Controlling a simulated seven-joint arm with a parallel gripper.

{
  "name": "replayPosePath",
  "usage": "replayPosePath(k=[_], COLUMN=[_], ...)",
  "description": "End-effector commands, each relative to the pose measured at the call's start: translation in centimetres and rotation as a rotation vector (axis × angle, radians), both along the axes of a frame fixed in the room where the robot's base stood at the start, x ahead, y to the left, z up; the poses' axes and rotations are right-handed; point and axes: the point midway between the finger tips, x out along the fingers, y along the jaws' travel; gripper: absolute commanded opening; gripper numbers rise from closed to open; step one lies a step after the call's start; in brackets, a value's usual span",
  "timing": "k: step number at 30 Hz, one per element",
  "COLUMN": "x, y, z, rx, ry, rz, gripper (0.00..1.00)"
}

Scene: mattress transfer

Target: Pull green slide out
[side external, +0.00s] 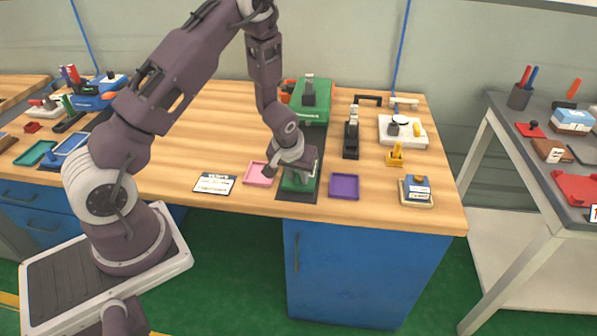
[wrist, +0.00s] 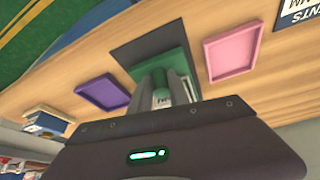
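The green slide (side external: 297,185) is at the front end of a dark mat, close to the bench's front edge. My gripper (side external: 296,174) points down over it and hides part of it. In the wrist view the slide's flat green plate (wrist: 172,58) shows beyond the fingers. My gripper's fingers (wrist: 163,92) stand on both sides of its upright green handle, with little gap visible, and appear shut on it. A green housing (side external: 318,97) stands on the same mat farther back, with a dark upright clamp on it.
A pink tray (side external: 258,181) lies left of the slide and a purple tray (side external: 344,194) right of it. A label card (side external: 215,184) lies farther left. A black upright clamp (side external: 351,140), a yellow piece (side external: 395,161) and a white block (side external: 389,140) stand at the right.

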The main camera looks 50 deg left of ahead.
Motion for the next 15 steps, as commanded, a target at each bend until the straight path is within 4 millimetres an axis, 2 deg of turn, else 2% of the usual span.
replayPosePath(k=[1, 3, 11, 15], x=[-0.1, -0.1, 0.0, -0.5], y=[-0.2, -0.2, 0.0, -0.5], z=[-0.1, -0.1, 0.0, 1.9], rx=[-0.002, -0.001, 0.0, 0.0], ry=[0.004, 0.003, 0.0, -0.005], rz=[-0.004, -0.003, -0.001, -0.002], gripper=[0.32, 0.41, 0.41, 0.41])
